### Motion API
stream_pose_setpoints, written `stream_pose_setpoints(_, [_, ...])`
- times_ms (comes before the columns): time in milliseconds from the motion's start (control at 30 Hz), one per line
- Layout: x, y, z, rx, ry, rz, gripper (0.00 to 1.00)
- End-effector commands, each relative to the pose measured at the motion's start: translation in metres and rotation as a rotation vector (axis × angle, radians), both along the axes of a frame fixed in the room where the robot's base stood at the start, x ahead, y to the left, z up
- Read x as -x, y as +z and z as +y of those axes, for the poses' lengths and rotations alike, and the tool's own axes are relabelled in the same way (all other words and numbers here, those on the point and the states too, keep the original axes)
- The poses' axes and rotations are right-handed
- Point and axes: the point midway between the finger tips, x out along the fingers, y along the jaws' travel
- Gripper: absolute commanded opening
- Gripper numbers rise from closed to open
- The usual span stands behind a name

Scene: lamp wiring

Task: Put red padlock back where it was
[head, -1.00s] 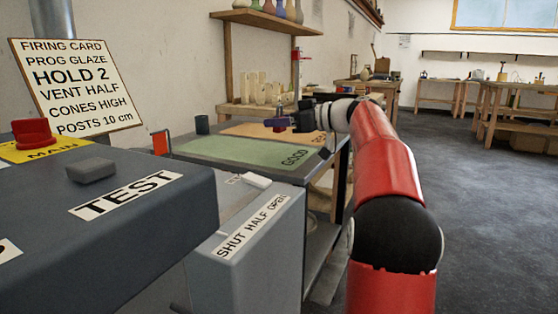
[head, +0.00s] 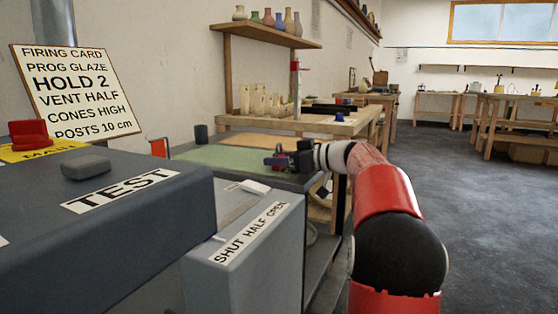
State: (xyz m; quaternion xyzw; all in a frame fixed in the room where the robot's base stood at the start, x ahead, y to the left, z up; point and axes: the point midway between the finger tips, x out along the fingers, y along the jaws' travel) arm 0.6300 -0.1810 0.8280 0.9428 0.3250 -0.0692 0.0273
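My gripper (head: 275,160) is at the end of my outstretched red arm, low over the right end of the green mat (head: 222,156). A larger red knob-like piece (head: 28,134) sits on the yellow MAIN plate (head: 42,152) at the left. The GOOD label seen on the mat before is hidden behind my gripper and arm.
The dark TEST box (head: 120,230) fills the near left, with a grey block (head: 86,168) on top. A grey box marked SHUT HALF OPEN (head: 245,240) stands beside it. A dark cup (head: 201,133) stands at the mat table's back. Floor to the right is clear.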

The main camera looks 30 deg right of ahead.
Motion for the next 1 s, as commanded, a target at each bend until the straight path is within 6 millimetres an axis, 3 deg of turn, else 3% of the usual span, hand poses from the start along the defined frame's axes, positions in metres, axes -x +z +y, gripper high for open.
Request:
stream_pose_setpoints(33, [0.0,0.0,0.0,0.0,0.0,0.0,0.41])
stream_pose_setpoints(167, [0.0,0.0,0.0,0.0,0.0,0.0,0.58])
stream_pose_setpoints(533, [0.0,0.005,0.0,0.0,0.0,0.0,0.58])
stream_pose_setpoints(1000, [0.072,0.015,-0.057,0.001,-0.003,0.0,0.58])
